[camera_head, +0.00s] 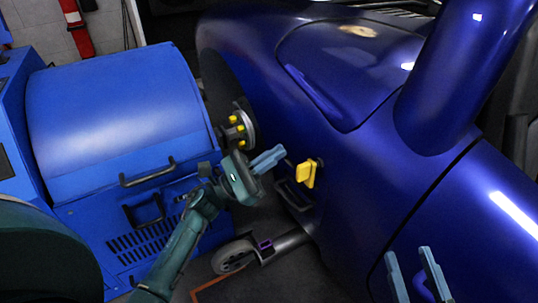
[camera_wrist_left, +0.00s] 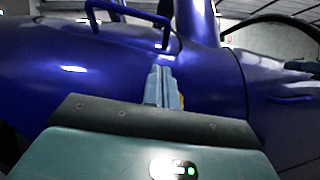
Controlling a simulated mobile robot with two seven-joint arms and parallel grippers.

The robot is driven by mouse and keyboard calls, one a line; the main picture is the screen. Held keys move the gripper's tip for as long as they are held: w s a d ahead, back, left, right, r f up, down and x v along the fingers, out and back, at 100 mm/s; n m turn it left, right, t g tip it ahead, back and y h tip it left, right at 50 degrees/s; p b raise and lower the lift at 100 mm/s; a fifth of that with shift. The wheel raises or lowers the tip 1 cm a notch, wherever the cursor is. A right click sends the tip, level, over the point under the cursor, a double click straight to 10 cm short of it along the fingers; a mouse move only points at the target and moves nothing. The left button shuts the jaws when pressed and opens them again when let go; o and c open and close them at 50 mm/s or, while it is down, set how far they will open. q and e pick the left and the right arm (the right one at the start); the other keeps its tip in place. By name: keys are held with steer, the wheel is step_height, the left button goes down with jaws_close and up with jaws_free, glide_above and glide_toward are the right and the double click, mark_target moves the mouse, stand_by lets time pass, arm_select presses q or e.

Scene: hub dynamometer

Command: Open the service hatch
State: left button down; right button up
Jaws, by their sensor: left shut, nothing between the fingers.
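A yellow handle-like piece (camera_head: 307,173) sticks out of the lower side of the dark blue vehicle body (camera_head: 350,190). A dark recess (camera_head: 292,195) lies just below it. I cannot tell for sure which panel is the service hatch. My left gripper (camera_head: 270,158) is shut and empty, its light blue fingers pointing at the body just left of the yellow piece, apart from it. In the left wrist view the shut fingers (camera_wrist_left: 164,85) hide most of the yellow piece (camera_wrist_left: 182,101). My right gripper (camera_head: 413,272) is open and empty at the lower right, in front of the body.
A bright blue dynamometer cabinet (camera_head: 110,110) with black handles stands on the left. A hub with yellow fittings (camera_head: 238,128) sits between it and the vehicle. A grey wheel (camera_head: 233,257) on a bar (camera_head: 285,243) lies low near the floor.

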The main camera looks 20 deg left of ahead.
arm_select(q)
steer(key=w+d+r, duration=0.1)
steer(key=d+r, duration=0.1)
steer(key=w+d+r, duration=0.1)
steer(key=d+r, duration=0.1)
steer(key=r, duration=0.1)
steer(key=w+d+r, duration=0.1)
steer(key=w+r, duration=0.1)
steer(key=shift+d+r, duration=0.35)
steer(key=shift+d, duration=0.05)
arm_select(e)
steer(key=shift+f, duration=0.15)
arm_select(q)
steer(key=shift+p, duration=0.3)
